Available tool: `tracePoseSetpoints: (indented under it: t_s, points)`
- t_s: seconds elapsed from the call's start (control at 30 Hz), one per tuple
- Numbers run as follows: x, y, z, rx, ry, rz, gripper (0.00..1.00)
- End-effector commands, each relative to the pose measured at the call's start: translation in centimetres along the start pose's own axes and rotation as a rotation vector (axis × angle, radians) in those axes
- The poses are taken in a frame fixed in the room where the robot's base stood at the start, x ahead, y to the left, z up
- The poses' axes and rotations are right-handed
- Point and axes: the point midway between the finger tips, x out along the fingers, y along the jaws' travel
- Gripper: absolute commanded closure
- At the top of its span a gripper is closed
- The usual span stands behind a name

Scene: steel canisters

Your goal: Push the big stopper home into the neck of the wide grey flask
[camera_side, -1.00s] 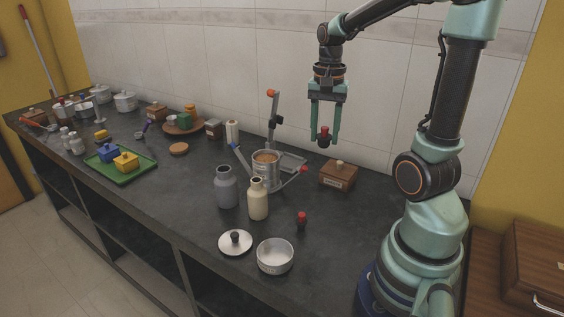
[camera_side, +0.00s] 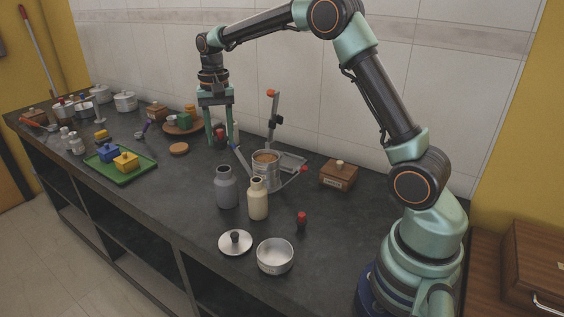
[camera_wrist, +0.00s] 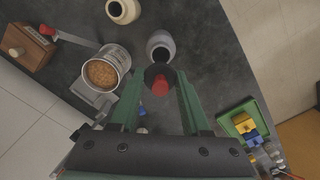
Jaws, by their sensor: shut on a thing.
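My gripper (camera_side: 220,138) is shut on the big stopper (camera_side: 220,133), a dark plug with a red top, and holds it in the air. In the wrist view the stopper (camera_wrist: 160,82) sits between the green fingers (camera_wrist: 159,92). The wide grey flask (camera_side: 226,188) stands upright on the counter with a dark open neck. In the side view it is below the stopper, nearer the camera. In the wrist view the flask (camera_wrist: 160,46) shows just above the stopper, apart from it as far as I can tell.
A cream bottle (camera_side: 258,200) stands right of the flask. A can with a brown top (camera_side: 265,172) and a clamp-like stand (camera_side: 273,120) are behind. A smaller red-topped stopper (camera_side: 301,221), a lid (camera_side: 235,243) and a steel bowl (camera_side: 275,257) lie in front. A green tray (camera_side: 122,170) is left.

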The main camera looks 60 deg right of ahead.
Motion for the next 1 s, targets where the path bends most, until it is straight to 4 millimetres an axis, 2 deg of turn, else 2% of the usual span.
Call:
tracePoseSetpoints:
  t_s: [0.17,0.6,1.0]
  points:
    - [0.8,-0.2,0.0,-0.004,-0.001,0.0,1.0]
    - [4.4,-0.1,0.0,-0.003,-0.001,0.0,1.0]
    - [5.5,-0.1,0.0,-0.003,0.0,0.0,1.0]
